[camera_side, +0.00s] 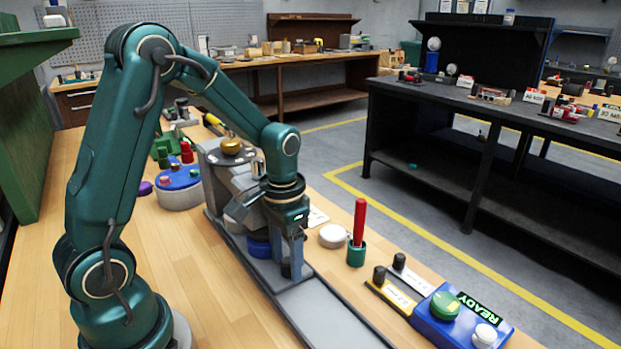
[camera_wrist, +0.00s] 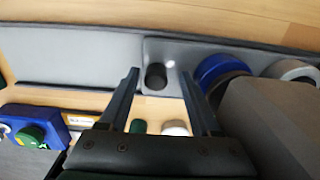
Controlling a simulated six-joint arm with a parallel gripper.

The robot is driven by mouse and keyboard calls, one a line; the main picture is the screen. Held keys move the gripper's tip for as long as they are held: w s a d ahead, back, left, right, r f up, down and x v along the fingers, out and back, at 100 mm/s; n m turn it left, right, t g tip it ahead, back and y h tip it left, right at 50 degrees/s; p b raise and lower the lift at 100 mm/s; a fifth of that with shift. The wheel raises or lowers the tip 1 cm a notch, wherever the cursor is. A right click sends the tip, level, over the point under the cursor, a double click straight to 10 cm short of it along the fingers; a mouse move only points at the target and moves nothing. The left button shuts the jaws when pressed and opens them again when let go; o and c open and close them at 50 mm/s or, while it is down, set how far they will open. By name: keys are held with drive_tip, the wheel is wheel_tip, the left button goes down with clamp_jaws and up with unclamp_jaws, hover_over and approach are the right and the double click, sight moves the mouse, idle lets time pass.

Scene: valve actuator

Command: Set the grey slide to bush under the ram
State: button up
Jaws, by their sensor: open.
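The grey slide (camera_wrist: 190,52) lies in the long grey track (camera_wrist: 75,58), with a black knob (camera_wrist: 155,77) standing on it. A blue ring-shaped part (camera_wrist: 222,70) and a grey round part (camera_wrist: 290,68) are on the slide's right in the wrist view. The grey press body (camera_wrist: 270,125) partly covers them. In the side view the blue part (camera_side: 258,246) is low at the press, and the ram itself is not clear behind my arm. My gripper (camera_side: 292,268) is open and low over the track. In the wrist view its fingers (camera_wrist: 157,74) stand either side of the knob, with gaps visible.
A green cup (camera_side: 357,253) with a red-handled tool and a white disc (camera_side: 333,236) stand right of the track. A blue button box (camera_side: 458,322) with a READY sign is at front right. A blue-topped round stand (camera_side: 180,188) is left of the press. The near track is clear.

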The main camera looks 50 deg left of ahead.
drive_tip(key=shift+r, duration=2.45)
drive_tip(key=shift+w+d+r, duration=0.1)
drive_tip(key=shift+r, duration=0.15)
drive_tip(key=s+d+r+t, duration=0.5)
drive_tip(key=s+d+r, duration=0.1)
drive_tip(key=s, duration=0.4)
drive_tip(key=shift+r+t, duration=0.3)
drive_tip(key=shift+r, duration=0.15)
